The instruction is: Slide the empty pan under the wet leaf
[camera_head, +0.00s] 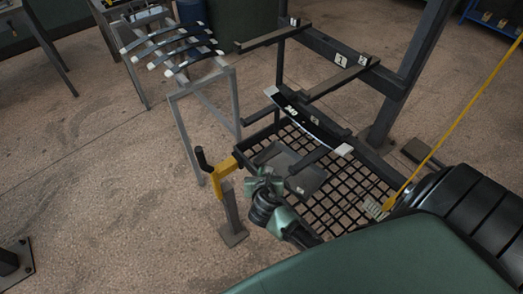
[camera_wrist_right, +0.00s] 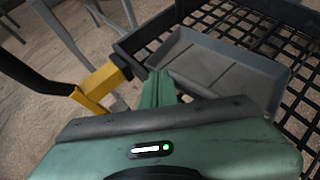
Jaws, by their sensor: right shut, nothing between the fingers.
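The shallow grey pan (camera_head: 284,160) lies on a black mesh shelf (camera_head: 345,195). It also shows in the right wrist view (camera_wrist_right: 225,62), where its floor looks bare. The dark curved leaf (camera_head: 308,118) with pale ends rests on rack arms above the mesh, behind and right of most of the pan in the head view. A rack arm crosses over the pan's right part. My right gripper (camera_head: 265,178) is shut and empty at the pan's near-left edge; its green fingers (camera_wrist_right: 158,88) point at the pan's rim. I cannot tell whether they touch it. My left gripper is out of view.
A yellow bracket with a black handle (camera_head: 222,172) stands left of the gripper, also in the wrist view (camera_wrist_right: 92,90). A grey stand (camera_head: 205,85) holds several curved leaves. Numbered rack arms (camera_head: 340,82) stick out above the mesh. Bare mesh lies right of the pan.

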